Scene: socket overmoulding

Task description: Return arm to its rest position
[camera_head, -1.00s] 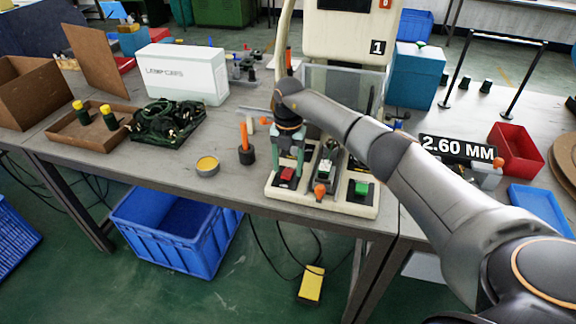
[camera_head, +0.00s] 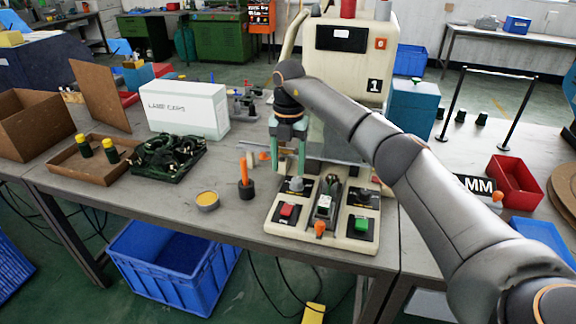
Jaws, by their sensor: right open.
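My right arm (camera_head: 385,145) comes in from the right and reaches across the table to the control base of the machine. My right gripper (camera_head: 288,170) points down with its two green fingers apart and nothing seen between them. It hangs above the back left part of the cream control base (camera_head: 318,237). A red button (camera_head: 287,211), a green button (camera_head: 361,224) and a grey knob (camera_head: 296,185) show on the base. The fingers appear apart from the red button. My left gripper is not in view.
The machine (camera_head: 348,62) marked 1 stands behind my arm. A white box (camera_head: 185,110), a brown tray (camera_head: 85,165), a dark green cable bundle (camera_head: 166,155), a yellow-topped tin (camera_head: 207,200) and an orange-handled tool (camera_head: 245,180) lie left. A red bin (camera_head: 515,182) stands right.

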